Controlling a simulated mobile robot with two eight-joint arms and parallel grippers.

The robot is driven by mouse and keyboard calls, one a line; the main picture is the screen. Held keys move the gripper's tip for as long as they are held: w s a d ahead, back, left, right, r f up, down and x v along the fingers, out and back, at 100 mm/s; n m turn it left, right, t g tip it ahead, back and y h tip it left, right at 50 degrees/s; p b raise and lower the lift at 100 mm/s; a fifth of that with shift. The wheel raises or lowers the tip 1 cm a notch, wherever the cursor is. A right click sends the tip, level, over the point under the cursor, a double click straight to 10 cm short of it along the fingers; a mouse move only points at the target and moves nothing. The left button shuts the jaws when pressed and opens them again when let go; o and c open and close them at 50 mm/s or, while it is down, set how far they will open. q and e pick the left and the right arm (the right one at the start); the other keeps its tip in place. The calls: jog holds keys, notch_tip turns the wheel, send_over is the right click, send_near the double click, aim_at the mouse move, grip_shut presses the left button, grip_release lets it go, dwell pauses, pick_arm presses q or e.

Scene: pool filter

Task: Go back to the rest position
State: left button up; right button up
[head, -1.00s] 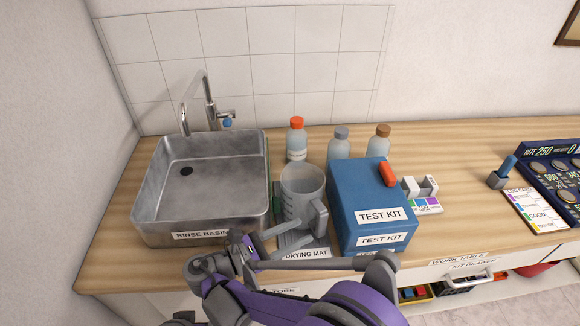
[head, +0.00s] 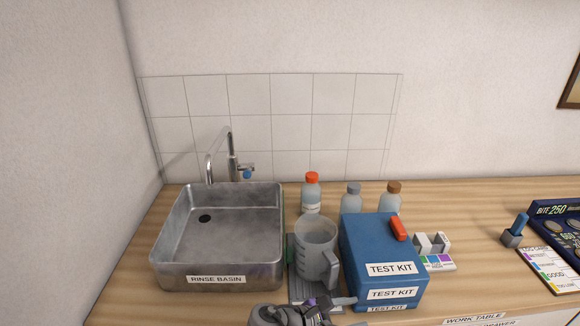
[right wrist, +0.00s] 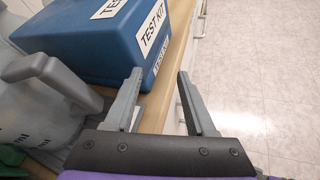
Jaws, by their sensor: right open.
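My right gripper (right wrist: 160,74) is open in the right wrist view, with nothing between its fingers. In the head view only a grey and purple part of my right arm shows at the bottom edge, in front of the drying mat (head: 300,291). The grey measuring jug (head: 315,248) stands upright on the mat. In the right wrist view the jug (right wrist: 50,125) is at the left, apart from the fingers. The blue test kit box (head: 383,255) stands right of the jug; in the right wrist view the box (right wrist: 98,45) is beyond the fingers. My left gripper is not in view.
A steel rinse basin (head: 215,280) with a tap (head: 231,155) is at the left. Several bottles stand behind the jug and box, one red-capped (head: 311,192). A colour card (head: 437,263) lies right of the box.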

jog(key=s+d+f+m+g+y, duration=0.2)
jog(key=s+d+f+m+y, duration=0.25)
jog(key=s+d+m, duration=0.3)
jog(key=s+a+f+m+t+y, duration=0.1)
jog(key=s+a+m+y, duration=0.2)
jog(key=s+m+y, duration=0.55)
pick_arm(q)
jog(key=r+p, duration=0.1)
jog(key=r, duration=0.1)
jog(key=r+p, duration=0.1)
jog(key=p, duration=0.1)
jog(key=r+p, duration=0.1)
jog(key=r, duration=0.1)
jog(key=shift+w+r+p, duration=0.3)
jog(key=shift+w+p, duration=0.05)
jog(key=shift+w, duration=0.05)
pick_arm(e)
jog(key=r+m, duration=0.2)
jog(key=r, duration=0.1)
jog(key=r+m+t+h, duration=0.1)
jog(key=r, duration=0.1)
jog(key=shift+w+a+r, duration=0.15)
jog(key=shift+w+a, duration=0.25)
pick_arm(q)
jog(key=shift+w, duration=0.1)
